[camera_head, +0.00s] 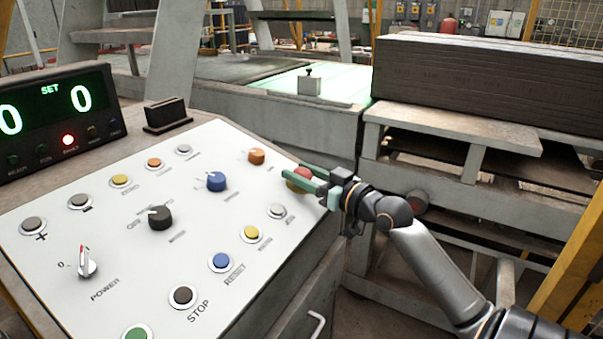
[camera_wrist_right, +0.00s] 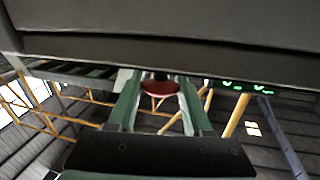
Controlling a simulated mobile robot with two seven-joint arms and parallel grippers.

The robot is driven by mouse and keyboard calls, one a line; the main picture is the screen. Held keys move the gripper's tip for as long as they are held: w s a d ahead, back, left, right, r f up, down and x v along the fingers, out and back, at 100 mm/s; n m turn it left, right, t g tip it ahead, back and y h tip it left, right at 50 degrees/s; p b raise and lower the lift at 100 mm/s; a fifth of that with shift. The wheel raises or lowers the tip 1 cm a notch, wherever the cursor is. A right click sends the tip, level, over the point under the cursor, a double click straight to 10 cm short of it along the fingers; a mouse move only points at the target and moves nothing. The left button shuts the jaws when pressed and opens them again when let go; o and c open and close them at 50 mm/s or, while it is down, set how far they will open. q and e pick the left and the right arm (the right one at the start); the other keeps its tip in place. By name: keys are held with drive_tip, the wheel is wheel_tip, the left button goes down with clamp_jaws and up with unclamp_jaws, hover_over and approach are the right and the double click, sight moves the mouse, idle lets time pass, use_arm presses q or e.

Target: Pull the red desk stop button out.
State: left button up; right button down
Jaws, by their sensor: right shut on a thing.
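The red desk stop button (camera_head: 303,175) stands at the right edge of the white control panel (camera_head: 150,250), with a yellow base partly showing. My right gripper (camera_head: 306,182) reaches in from the right, its green fingers on either side of the button and shut on it. In the right wrist view the red button (camera_wrist_right: 160,88) sits between the two green fingers (camera_wrist_right: 158,98). The fingers hide part of the button in the head view. My left gripper is not in view.
An orange button (camera_head: 257,156), a grey button (camera_head: 277,211) and a blue knob (camera_head: 216,181) are near the red button. A display (camera_head: 55,110) reads SET and 0, with a red lamp lit. A stack of dark boards (camera_head: 480,80) stands behind at right.

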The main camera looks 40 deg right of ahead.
drive_tip(key=shift+s+r+p, duration=0.15)
drive_tip(key=shift+r+p, duration=0.45)
drive_tip(key=shift+r, duration=0.1)
drive_tip(key=shift+c, duration=1.5)
unclamp_jaws()
drive_tip(key=shift+f, duration=0.1)
